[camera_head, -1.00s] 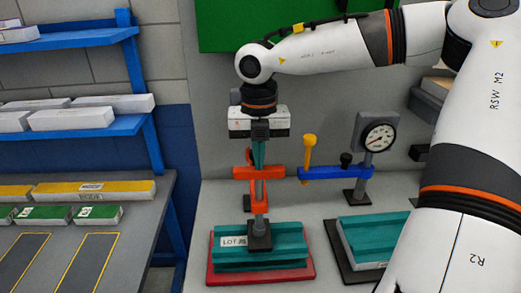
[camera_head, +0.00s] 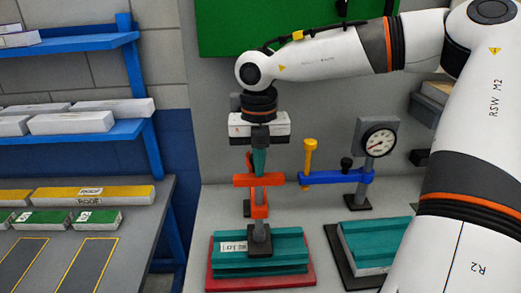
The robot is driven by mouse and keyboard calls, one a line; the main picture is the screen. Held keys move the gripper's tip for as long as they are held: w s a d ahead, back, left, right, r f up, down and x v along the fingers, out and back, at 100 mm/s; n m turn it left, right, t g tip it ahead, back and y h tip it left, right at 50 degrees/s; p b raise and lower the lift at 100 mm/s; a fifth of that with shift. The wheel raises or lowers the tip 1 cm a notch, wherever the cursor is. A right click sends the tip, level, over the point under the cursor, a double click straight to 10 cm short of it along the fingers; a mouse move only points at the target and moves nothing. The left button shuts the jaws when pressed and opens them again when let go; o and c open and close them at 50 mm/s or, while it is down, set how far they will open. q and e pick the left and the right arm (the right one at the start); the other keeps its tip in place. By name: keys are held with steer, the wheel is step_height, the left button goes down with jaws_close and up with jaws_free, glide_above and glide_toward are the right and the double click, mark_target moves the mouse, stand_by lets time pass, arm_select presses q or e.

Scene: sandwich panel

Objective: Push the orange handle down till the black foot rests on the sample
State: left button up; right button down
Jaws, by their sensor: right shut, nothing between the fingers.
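The orange handle (camera_head: 258,181) is an orange crosspiece with an upright part, above a grey rod. The black foot (camera_head: 260,241) is at the rod's lower end, over the middle of the sample (camera_head: 289,254). The sample is a teal ribbed panel with a white label, lying on a red base (camera_head: 300,283). The foot overlaps the sample's top in the picture; I cannot tell whether it touches. My right gripper (camera_head: 259,171) points down at the orange handle from above, shut and empty. Whether its fingertips touch the handle is unclear. My left gripper is not in view.
To the right stand a blue clamp arm (camera_head: 338,177) with a yellow handle (camera_head: 310,157) and a dial gauge (camera_head: 378,141). A second teal panel (camera_head: 375,242) lies on a dark base beside the red one. Blue shelving (camera_head: 85,134) stands at the left.

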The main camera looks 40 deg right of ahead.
steer(key=shift+r+p, duration=1.3)
steer(key=shift+r, duration=1.65)
steer(key=shift+f, duration=0.1)
